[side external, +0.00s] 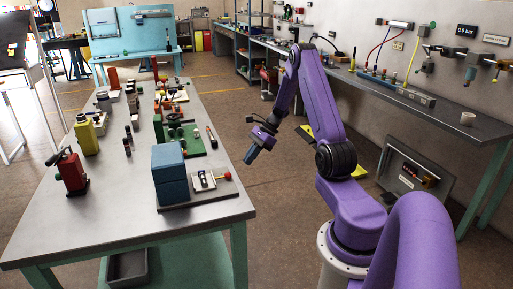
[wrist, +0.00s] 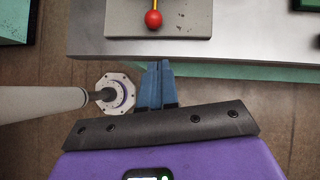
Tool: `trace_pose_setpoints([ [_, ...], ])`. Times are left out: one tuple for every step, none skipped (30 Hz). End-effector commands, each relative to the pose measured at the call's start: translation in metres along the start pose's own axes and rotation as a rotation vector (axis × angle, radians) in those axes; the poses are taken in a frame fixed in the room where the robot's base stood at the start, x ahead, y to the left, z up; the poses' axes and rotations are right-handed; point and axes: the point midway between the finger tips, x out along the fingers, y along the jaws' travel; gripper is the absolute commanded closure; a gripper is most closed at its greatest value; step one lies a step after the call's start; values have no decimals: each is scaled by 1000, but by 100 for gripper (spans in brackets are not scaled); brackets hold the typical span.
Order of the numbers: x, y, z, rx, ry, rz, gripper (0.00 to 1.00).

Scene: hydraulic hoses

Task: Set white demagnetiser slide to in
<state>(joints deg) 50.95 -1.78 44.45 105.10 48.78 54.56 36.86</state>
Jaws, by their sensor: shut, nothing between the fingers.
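A small white unit (side external: 204,181) sits on a dark grey base plate at the table's near right corner. I take it to be the demagnetiser, but the set position of its slide is too small to tell. A red ball knob (side external: 226,175) on a short rod sticks out from it towards the table edge. In the wrist view the red knob (wrist: 153,19) shows on a yellow rod over the grey plate (wrist: 190,22); the white part is out of that frame. My gripper (side external: 250,157) has blue fingers, shut and empty (wrist: 156,65), apart from the knob and beyond the table's right edge.
A blue box (side external: 168,172) stands just left of the white unit. A green plate (side external: 195,145) with a red tool lies behind it. A red device (side external: 72,172) and a yellow container (side external: 86,135) stand at the table's left. The front of the tabletop (side external: 100,225) is clear.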

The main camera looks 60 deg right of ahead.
Motion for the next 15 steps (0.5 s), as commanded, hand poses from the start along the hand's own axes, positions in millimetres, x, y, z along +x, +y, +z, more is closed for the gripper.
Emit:
trace_pose_setpoints([
  [11, 1, 0, 2, -2, 5, 100],
  [16, 1, 0, 1, -1, 5, 100],
  [23, 1, 0, 1, -1, 5, 100],
  [27, 1, 2, 0, 0, 4, 100],
  [30, 1, 7, -2, 0, 4, 100],
  [34, 0, 11, -2, -1, 3, 100],
  [37, 0, 13, -2, 0, 3, 100],
  [40, 0, 15, -2, 1, 3, 100],
  [43, 0, 18, -2, 0, 2, 100],
  [45, 0, 20, -2, 0, 2, 100],
  [47, 0, 21, -2, 0, 2, 100],
  [49, 0, 23, -1, 0, 2, 100],
  [50, 0, 24, -1, 0, 2, 100],
  [51, 0, 24, -1, 0, 1, 100],
  [52, 0, 25, 0, 0, 0, 100],
])
